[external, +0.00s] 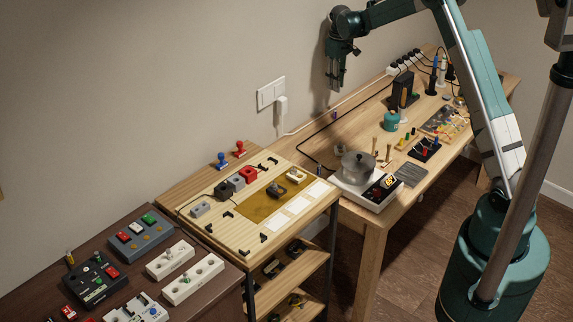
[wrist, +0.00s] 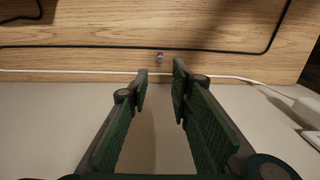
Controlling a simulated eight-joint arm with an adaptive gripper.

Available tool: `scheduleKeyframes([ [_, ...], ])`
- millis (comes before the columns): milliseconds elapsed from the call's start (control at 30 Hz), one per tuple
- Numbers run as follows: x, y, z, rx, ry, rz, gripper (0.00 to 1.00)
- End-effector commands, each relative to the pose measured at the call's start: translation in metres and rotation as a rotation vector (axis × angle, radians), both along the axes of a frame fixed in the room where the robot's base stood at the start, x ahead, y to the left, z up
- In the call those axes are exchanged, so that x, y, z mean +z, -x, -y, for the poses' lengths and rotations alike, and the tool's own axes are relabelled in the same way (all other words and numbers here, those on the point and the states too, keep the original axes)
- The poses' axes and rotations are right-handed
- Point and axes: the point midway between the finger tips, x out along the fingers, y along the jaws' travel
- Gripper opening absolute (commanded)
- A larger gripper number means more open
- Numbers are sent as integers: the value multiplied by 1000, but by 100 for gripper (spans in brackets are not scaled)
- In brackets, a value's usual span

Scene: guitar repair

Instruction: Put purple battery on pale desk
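A small purple cylinder (external: 334,115), which looks like the battery, stands on the pale wooden desk (external: 345,128) near its wall-side edge. In the wrist view a small greyish upright cylinder (wrist: 160,57) shows on the wood, beyond the gap between my fingertips; it is too small to tell its colour surely. My gripper (external: 337,86) hangs above the back edge of the desk, close to the wall, fingers pointing down. In the wrist view my gripper (wrist: 160,82) has its fingers apart with nothing between them.
A black cable (wrist: 95,46) and a white cable (wrist: 65,71) run by the cylinder. A scale with a metal pot (external: 357,166), a teal canister (external: 391,121) and a black box (external: 402,90) stand on the desk. A lower-left workbench (external: 245,240) and a dark desk with pedals (external: 215,295) adjoin.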

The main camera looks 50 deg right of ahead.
Motion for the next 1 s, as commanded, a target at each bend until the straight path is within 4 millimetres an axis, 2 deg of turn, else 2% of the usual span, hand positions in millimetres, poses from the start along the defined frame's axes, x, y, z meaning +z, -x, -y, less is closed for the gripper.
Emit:
scheduleKeyframes([
  [267,19,4,-14,2,6,13,22],
  [567,73,20,-55,3,24,54,22],
  [1000,153,61,-123,1,48,130,22],
])
